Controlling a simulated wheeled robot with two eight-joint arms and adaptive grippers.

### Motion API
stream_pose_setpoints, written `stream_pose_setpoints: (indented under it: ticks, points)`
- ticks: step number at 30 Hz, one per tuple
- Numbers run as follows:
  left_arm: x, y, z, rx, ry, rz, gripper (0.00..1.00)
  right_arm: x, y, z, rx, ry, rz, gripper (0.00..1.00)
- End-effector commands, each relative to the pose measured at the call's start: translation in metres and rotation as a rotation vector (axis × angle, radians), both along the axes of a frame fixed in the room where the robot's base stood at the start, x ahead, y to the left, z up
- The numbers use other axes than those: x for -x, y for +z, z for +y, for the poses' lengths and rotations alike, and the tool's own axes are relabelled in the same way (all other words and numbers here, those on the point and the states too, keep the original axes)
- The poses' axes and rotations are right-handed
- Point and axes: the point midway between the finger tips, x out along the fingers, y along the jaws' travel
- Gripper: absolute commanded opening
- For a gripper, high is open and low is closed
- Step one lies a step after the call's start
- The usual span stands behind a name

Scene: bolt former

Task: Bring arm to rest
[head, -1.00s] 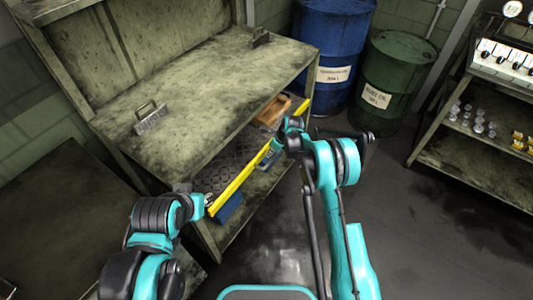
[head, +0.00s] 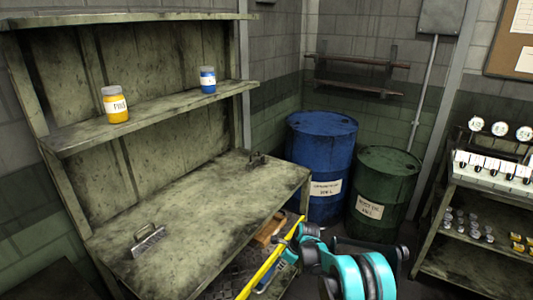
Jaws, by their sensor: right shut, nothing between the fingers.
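My right arm comes in at the bottom, right of centre. Its teal and black wrist bends left toward the lower part of the workbench (head: 200,225). My right gripper (head: 285,260) is small and partly hidden at the bench's front, close beside a long yellow bar (head: 268,266). It is shut and holds nothing. I cannot tell whether it touches the bar. My left arm and gripper are out of view.
A blue drum (head: 322,150) and a green drum (head: 382,190) stand behind my right arm. A wooden box (head: 270,228) sits under the benchtop. A yellow jar (head: 115,105) and a blue jar (head: 208,80) stand on the upper shelf. A metal rack (head: 455,265) is at right.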

Motion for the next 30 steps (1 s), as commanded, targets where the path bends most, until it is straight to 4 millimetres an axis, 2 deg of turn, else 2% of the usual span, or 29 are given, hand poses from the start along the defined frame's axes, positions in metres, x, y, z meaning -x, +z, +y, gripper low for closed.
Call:
stream_pose_setpoints:
  ticks: [5,8,12,15,18,22,26,30]
  points:
    - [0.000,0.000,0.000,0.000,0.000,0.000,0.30,0.027,0.077,-0.017,0.099,0.223,-0.122,0.00]
    - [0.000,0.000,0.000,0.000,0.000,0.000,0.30,0.052,0.120,-0.028,0.175,0.383,-0.201,0.00]
    - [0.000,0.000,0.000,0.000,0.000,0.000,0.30,0.094,0.171,-0.044,0.293,0.609,-0.301,0.00]
    - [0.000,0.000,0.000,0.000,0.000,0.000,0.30,0.128,0.200,-0.055,0.382,0.771,-0.363,0.00]
    - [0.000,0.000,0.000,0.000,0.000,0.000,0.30,0.165,0.222,-0.066,0.476,0.935,-0.419,0.00]
    - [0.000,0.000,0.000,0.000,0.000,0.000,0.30,0.214,0.241,-0.078,0.603,1.149,-0.478,0.00]
    - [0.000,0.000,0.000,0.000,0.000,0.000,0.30,0.264,0.247,-0.090,0.736,1.368,-0.521,0.00]
    - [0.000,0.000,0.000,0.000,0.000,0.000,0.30,0.310,0.242,-0.101,0.873,1.591,-0.546,0.00]
